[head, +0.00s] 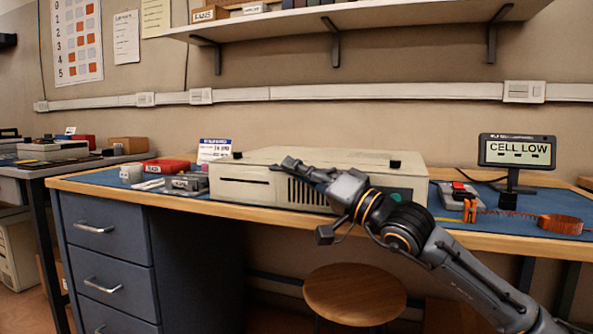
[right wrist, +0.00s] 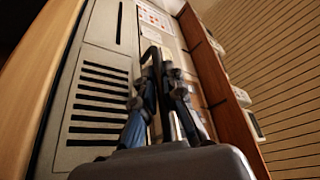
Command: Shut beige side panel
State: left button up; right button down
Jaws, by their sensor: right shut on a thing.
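The beige computer case (head: 260,184) lies flat on the desk, with a dark slot and vents on its front. Its beige panel (head: 330,156) faces up; I cannot tell whether it is fully down or slightly raised. My right gripper (head: 299,168) is at the upper front edge of the case, near its middle. In the right wrist view my right gripper (right wrist: 160,82) is shut on a thin black handle (right wrist: 150,52) beside the vented front (right wrist: 95,100). The fingers hide part of the handle and edge. My left gripper is not in view.
On the blue mat, a red box (head: 166,166) and small parts lie left of the case. A shelf (head: 350,20) hangs above; a stool (head: 354,293) stands in front.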

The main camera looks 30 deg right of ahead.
jog(key=c, duration=1.9)
grip_release()
jog(key=shift+w+a+f, duration=0.1)
jog(key=shift+a+f, duration=0.25)
jog(key=shift+f, duration=0.35)
jog(key=shift+o, duration=0.9)
jog(key=shift+d, duration=0.15)
jog(key=shift+r, duration=0.2)
jog(key=shift+d+r, duration=0.1)
jog(key=v, duration=0.7)
jog(key=shift+s, duration=0.25)
jog(key=shift+s+d, duration=0.1)
